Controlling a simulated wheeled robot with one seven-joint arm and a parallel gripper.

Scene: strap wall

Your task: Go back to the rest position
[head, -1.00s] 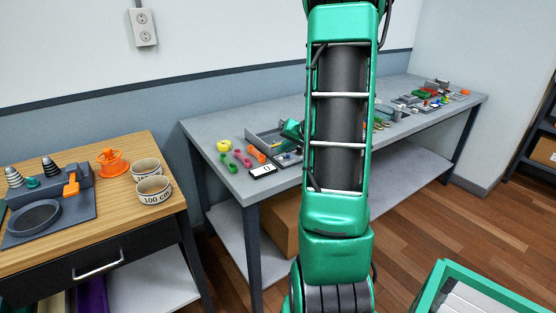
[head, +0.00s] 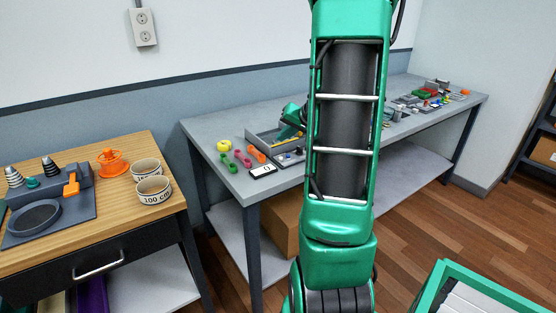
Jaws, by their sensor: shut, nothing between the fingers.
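My green arm stands upright through the middle of the head view and covers part of the long grey table (head: 222,178). A small green part of my arm shows left of the upper link, above the grey tray (head: 258,144). My gripper's fingers are hidden behind the arm, so I cannot see them.
Pink, green, orange and yellow small items lie left of the tray, by a white label (head: 263,171). More small parts lie at the table's far right. A wooden-topped cabinet (head: 120,205) at left holds two cups, including a front cup (head: 153,190). A green-edged frame (head: 480,280) is at lower right.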

